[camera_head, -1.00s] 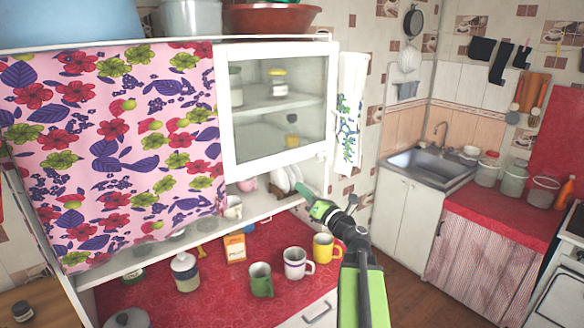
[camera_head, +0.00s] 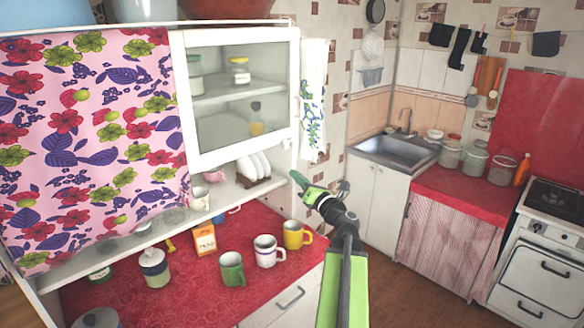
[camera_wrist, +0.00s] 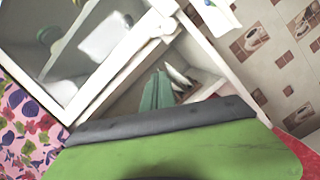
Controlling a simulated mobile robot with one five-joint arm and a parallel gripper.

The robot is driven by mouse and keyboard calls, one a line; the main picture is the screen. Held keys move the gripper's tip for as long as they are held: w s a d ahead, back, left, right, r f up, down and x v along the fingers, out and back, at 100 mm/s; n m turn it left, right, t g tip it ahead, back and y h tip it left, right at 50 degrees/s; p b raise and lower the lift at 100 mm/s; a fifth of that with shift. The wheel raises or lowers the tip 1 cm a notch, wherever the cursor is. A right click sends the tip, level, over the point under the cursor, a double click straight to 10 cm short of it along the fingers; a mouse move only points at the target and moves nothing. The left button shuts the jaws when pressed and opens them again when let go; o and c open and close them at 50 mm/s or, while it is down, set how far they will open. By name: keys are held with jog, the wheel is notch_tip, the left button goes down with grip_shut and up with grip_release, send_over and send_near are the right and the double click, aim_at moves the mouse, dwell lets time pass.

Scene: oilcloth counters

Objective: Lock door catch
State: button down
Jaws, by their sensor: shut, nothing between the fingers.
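The white-framed glass cabinet door (camera_head: 180,100) looks closed, and its frame also shows in the wrist view (camera_wrist: 110,72). A small white fitting at the door's lower right corner (camera_head: 287,143) may be the door catch; its position is too small to tell. In the wrist view, a similar pale fitting (camera_wrist: 168,28) shows near the frame's edge. My gripper (camera_head: 296,178) is shut and empty, below and close to that corner, apart from the door. Its green fingertips also show in the wrist view (camera_wrist: 158,90), pointing toward the open shelf.
White plates in a rack (camera_head: 254,168) stand on the open shelf close to my gripper. Several mugs, including a yellow mug (camera_head: 296,234), stand on the red counter below. A white towel (camera_head: 313,100) hangs right of the door. The floor (camera_head: 395,280) to the right is clear.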

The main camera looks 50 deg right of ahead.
aim_at(291, 144)
jog(key=w+d+r+p, duration=0.1)
jog(key=w, duration=0.2)
jog(key=w+d+r+p, duration=0.1)
jog(key=w+r+p, duration=0.1)
jog(key=w, duration=0.1)
jog(key=w+d+r+p, duration=0.1)
jog(key=w+r+p, duration=0.1)
jog(key=shift+w+d+r, duration=0.2)
jog(key=shift+w, duration=0.2)
jog(key=shift+d, duration=0.1)
jog(key=shift+r+p, duration=0.7)
jog(key=shift+p, duration=0.15)
jog(key=shift+f, duration=0.25)
